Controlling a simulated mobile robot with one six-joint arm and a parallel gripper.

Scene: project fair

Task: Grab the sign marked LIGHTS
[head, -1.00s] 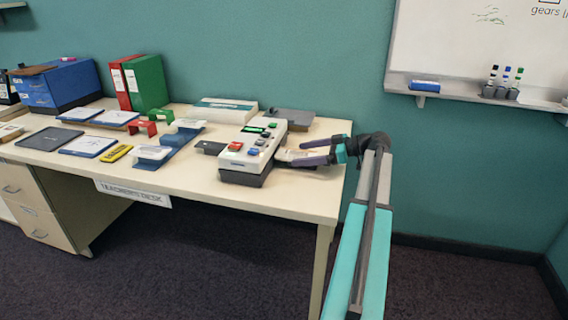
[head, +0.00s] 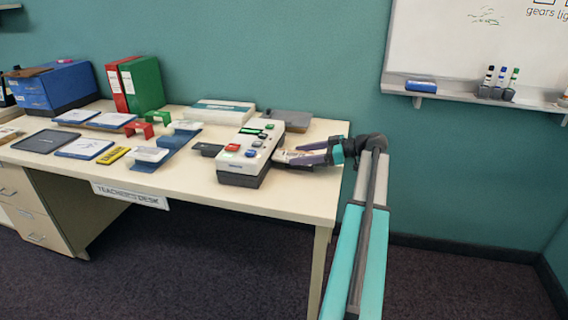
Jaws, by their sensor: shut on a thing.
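My gripper (head: 290,157) is low over the right end of the desk, just right of a grey-and-white button console (head: 243,163). Its jaws are shut on a small pale thing (head: 284,155), partly hidden by the fingers and the console. I cannot read any lettering on it, so I cannot tell whether it is the sign marked LIGHTS. A yellow plate with dark lettering (head: 113,155) lies on the desk further left; its word is too small to read. No LIGHTS marking is legible anywhere.
The desk (head: 270,200) also holds a white bracket (head: 149,154), red and green brackets, blue-edged plates, a dark tablet (head: 47,141), binders (head: 143,83) and a blue box (head: 62,86). A grey flat case (head: 287,119) lies behind the console. The desk's front right is clear.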

